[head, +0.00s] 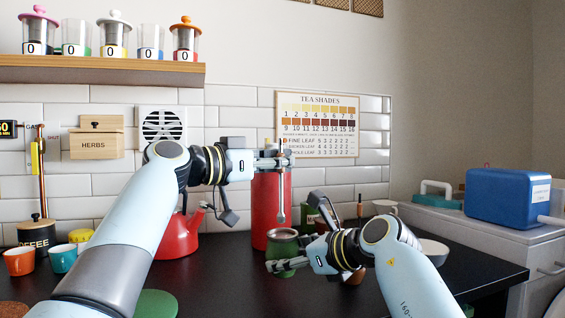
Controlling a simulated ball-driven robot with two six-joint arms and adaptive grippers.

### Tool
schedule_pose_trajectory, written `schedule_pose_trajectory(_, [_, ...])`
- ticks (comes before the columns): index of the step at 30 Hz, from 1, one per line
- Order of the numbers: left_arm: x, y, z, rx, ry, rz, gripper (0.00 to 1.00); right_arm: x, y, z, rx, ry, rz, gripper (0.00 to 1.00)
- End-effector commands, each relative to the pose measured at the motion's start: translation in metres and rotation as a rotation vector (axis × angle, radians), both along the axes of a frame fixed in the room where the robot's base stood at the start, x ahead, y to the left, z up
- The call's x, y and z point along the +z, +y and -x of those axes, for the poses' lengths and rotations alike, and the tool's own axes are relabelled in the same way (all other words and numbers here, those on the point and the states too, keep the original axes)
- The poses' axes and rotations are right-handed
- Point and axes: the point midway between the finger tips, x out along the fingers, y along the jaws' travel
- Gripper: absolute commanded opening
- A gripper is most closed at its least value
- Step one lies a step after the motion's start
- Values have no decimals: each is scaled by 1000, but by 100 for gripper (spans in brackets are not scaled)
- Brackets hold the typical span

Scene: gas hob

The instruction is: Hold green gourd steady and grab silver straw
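The green gourd (283,248) has a silver rim and stands on the dark counter in front of a red canister. My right gripper (286,266) reaches it from the right, with its fingers at the gourd's lower body, and looks shut on it. The silver straw (281,195) hangs upright above the gourd, its wider lower end just over the rim. My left gripper (277,159) is high in front of the canister and looks shut on the straw's upper part. The gourd's lower side is partly hidden by my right gripper.
The red canister (265,210) stands close behind the straw. A red kettle (178,238) is behind my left arm. A green container (309,217) and a white bowl (433,250) are to the right. Cups and a coffee jar (37,234) stand at the left.

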Motion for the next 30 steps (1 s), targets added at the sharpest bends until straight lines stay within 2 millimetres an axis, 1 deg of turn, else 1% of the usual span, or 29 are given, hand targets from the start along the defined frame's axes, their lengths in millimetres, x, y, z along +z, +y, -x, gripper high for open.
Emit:
schedule_pose_trajectory(1, [0, 0, 0, 0, 0, 0, 0, 0, 0, 0, 0, -1, -1, 71])
schedule_pose_trajectory(5, [0, 0, 0, 0, 0, 0, 0, 0, 0, 0, 0, -1, -1, 88])
schedule_pose_trajectory(6, [0, 0, 0, 0, 0, 0, 0, 0, 0, 0, 0, -1, -1, 90])
schedule_pose_trajectory(14, [0, 0, 0, 0, 0, 0, 0, 0, 0, 0, 0, -1, -1, 90])
schedule_pose_trajectory(17, [0, 0, 0, 0, 0, 0, 0, 3, -5, 5, -1, -2, 0, 90])
schedule_pose_trajectory(20, [0, 0, 0, 0, -1, -1, 0, 8, -15, 15, -2, -2, 0, 90])
schedule_pose_trajectory(27, [0, 0, 0, 0, -1, -1, 0, 27, -50, 53, -2, -2, 3, 90])
schedule_pose_trajectory(30, [0, 0, 0, 0, 0, 0, 0, 34, -61, 66, -1, -1, 4, 90])
